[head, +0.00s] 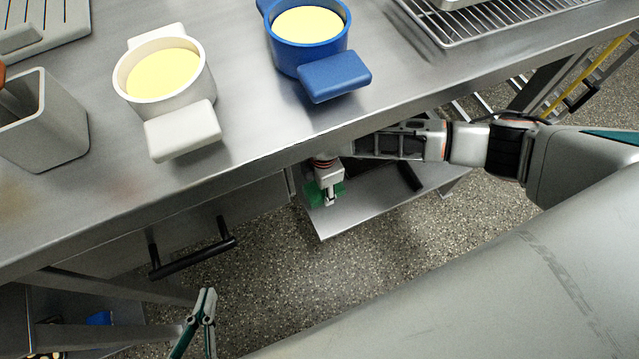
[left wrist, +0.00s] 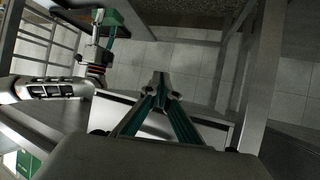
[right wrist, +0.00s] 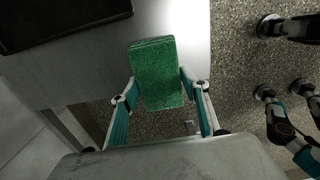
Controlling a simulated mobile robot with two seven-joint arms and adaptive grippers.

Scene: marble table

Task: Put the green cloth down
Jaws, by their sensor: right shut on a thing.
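The green cloth (right wrist: 157,72) is a folded, thick block between the two fingers of my right gripper (right wrist: 159,88), which is shut on it. In the head view the cloth (head: 314,193) shows partly behind my right gripper (head: 329,198), below the table's front edge, over or beside a metal lower shelf (head: 365,208). I cannot tell whether the cloth touches the shelf. My left gripper (head: 207,296) hangs low over the floor at the bottom left, away from the cloth. In the left wrist view my left gripper's fingertips (left wrist: 160,80) meet with nothing between them.
The steel table (head: 240,100) carries a white pot (head: 182,130), a blue pot (head: 335,77), a grey container (head: 55,130) and a wire rack (head: 475,25). A drawer with a black handle (head: 193,258) is under the table. The speckled floor (head: 300,285) in front is clear.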

